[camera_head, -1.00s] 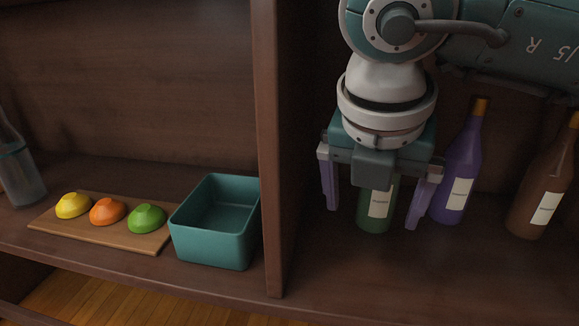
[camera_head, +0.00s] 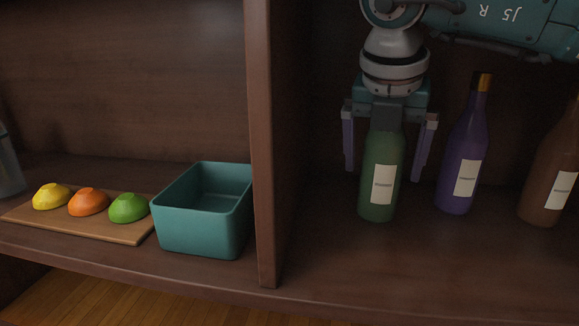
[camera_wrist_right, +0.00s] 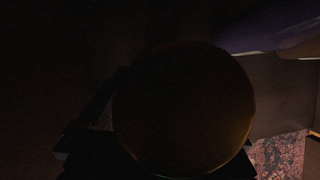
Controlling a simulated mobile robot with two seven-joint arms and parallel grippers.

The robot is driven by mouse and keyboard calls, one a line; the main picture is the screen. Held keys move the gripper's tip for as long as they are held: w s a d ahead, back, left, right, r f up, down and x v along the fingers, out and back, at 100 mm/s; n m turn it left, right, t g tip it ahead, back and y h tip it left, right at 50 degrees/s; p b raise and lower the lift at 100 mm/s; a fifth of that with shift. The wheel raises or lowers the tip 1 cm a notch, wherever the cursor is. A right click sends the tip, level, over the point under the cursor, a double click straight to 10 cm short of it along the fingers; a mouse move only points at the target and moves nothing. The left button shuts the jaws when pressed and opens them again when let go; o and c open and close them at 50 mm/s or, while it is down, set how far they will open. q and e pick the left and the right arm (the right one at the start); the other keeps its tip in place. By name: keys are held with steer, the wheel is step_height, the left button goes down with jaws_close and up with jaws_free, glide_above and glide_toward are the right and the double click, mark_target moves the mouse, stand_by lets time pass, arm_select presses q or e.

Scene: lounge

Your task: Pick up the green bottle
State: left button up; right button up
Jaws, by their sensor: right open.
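The green bottle (camera_head: 379,190) stands upright on the right-hand shelf, with a pale label facing me. Its top is hidden at my right gripper's palm. My right gripper (camera_head: 387,174) points down and is open, with one purple finger on each side of the bottle and a visible gap on both sides. I cannot tell whether the palm touches the bottle. In the right wrist view a large dark round shape (camera_wrist_right: 184,110) fills the middle, too dark to identify for sure. My left gripper is not in view.
A purple bottle (camera_head: 461,165) stands close to the right finger, and a brown bottle (camera_head: 548,190) farther right. An upright divider (camera_head: 262,150) is to the left. Beyond it are a teal bin (camera_head: 198,233) and a board (camera_head: 120,235) with three coloured bowls.

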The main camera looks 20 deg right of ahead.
steer(key=shift+r, duration=0.1)
jaws_close()
stand_by(0.8)
